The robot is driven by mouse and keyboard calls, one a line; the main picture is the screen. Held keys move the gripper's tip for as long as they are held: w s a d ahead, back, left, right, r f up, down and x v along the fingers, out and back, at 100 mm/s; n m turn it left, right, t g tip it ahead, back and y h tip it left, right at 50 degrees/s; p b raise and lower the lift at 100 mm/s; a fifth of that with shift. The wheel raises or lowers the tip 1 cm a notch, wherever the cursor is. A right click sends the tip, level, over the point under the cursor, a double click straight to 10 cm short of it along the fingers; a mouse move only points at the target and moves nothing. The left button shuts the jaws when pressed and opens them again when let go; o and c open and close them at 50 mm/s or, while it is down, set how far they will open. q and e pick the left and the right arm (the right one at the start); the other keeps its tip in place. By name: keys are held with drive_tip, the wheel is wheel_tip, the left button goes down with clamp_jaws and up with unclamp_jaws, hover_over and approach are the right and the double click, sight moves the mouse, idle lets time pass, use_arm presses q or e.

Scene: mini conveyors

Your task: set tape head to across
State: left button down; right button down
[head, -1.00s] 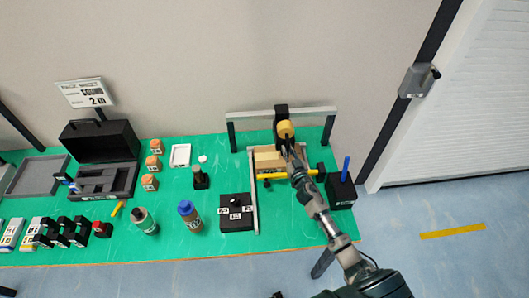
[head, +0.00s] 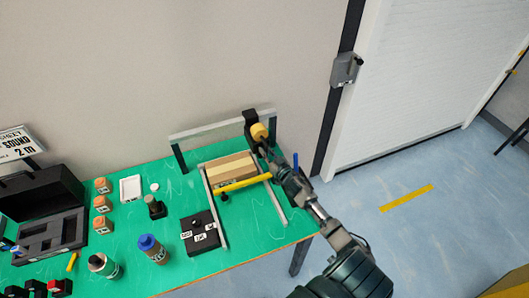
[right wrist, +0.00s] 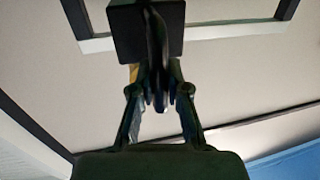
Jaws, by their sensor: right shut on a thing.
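The tape head is a black block (head: 250,117) with a yellow roll (head: 259,131) on its front. It sits on a grey crossbar (head: 215,126) at the back of the small conveyor, right of the bar's middle. My right gripper (head: 264,146) reaches up to it from the front right and is shut on a thin dark part just below the roll. In the right wrist view the fingers (right wrist: 160,88) close around this dark upright piece, under the black block (right wrist: 145,32). The exact grasped part is partly hidden. My left gripper is not in view.
A cardboard box (head: 228,168) lies on the conveyor behind a yellow bar (head: 243,184). A black labelled box (head: 200,233), a blue-capped bottle (head: 153,249) and a black case (head: 50,235) stand to the left. My arm hides the table's right end.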

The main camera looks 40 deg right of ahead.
drive_tip(key=c, duration=1.1)
unclamp_jaws()
drive_tip(key=shift+c, duration=0.2)
drive_tip(key=s, duration=1.2)
drive_tip(key=shift+a, duration=0.4)
drive_tip(key=shift+f, duration=0.15)
